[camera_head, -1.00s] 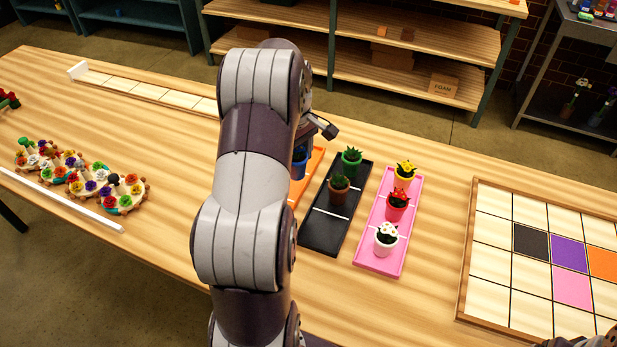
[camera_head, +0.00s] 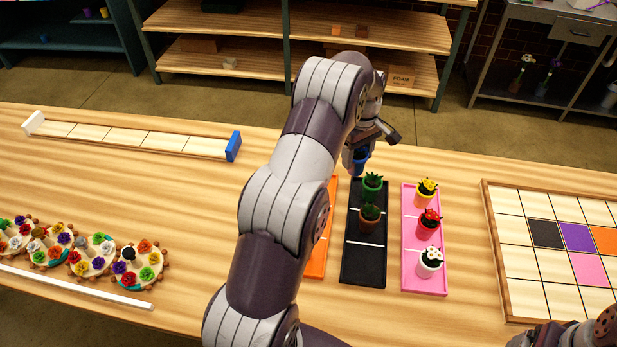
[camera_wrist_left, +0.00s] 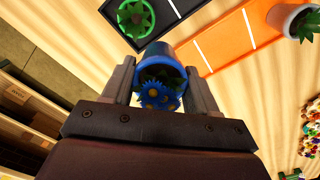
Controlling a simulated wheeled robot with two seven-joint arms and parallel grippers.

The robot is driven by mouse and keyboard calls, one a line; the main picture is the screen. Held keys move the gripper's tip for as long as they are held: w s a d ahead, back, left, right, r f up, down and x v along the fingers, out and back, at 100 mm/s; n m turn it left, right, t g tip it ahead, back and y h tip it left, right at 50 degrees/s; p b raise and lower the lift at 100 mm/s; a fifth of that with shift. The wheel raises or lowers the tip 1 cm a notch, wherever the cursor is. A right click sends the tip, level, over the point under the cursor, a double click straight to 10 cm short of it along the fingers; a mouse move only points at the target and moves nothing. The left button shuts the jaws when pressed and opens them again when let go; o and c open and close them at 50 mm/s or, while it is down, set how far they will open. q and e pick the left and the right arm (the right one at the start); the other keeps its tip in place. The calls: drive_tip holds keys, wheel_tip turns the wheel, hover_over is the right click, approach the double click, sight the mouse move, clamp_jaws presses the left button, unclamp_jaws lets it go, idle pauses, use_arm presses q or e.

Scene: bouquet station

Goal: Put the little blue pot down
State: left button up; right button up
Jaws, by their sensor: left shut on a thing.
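The little blue pot (camera_head: 361,158) holds a plant with blue flowers, clear in the left wrist view (camera_wrist_left: 158,72). My left gripper (camera_head: 358,152) is shut on it, with one finger on each side of the pot. In the head view the pot is at the far end of the black tray (camera_head: 364,265), partly hidden by my wrist.
The black tray holds a green pot (camera_head: 371,194) and a brown pot (camera_head: 369,225). An orange tray (camera_head: 316,262) lies to its left, mostly behind my arm. A pink tray (camera_head: 424,282) with three potted plants lies to its right. A gridded board (camera_head: 520,265) is farther right.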

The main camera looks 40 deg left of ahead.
use_arm(q)
drive_tip(key=s+a+f+p, duration=0.1)
drive_tip(key=a+f, duration=0.2)
drive_tip(key=s+a+f+p, duration=0.2)
drive_tip(key=a+f, duration=0.1)
drive_tip(key=s+a+f+p, duration=0.1)
drive_tip(key=a+f+p, duration=0.1)
drive_tip(key=a+f, duration=0.1)
drive_tip(key=shift+s+f, duration=0.15)
drive_tip(key=shift+f, duration=0.45)
drive_tip(key=shift+d+f, duration=0.1)
use_arm(e)
drive_tip(key=r, duration=0.3)
drive_tip(key=d+r, duration=0.1)
drive_tip(key=r, duration=0.1)
drive_tip(key=shift+w+r, duration=0.15)
drive_tip(key=shift+w, duration=0.15)
use_arm(q)
drive_tip(key=shift+f, duration=0.1)
use_arm(e)
drive_tip(key=shift+s, duration=0.1)
use_arm(q)
drive_tip(key=o, duration=0.9)
drive_tip(key=shift+s+f, duration=0.1)
drive_tip(key=o, duration=0.4)
drive_tip(key=shift+o, duration=0.2)
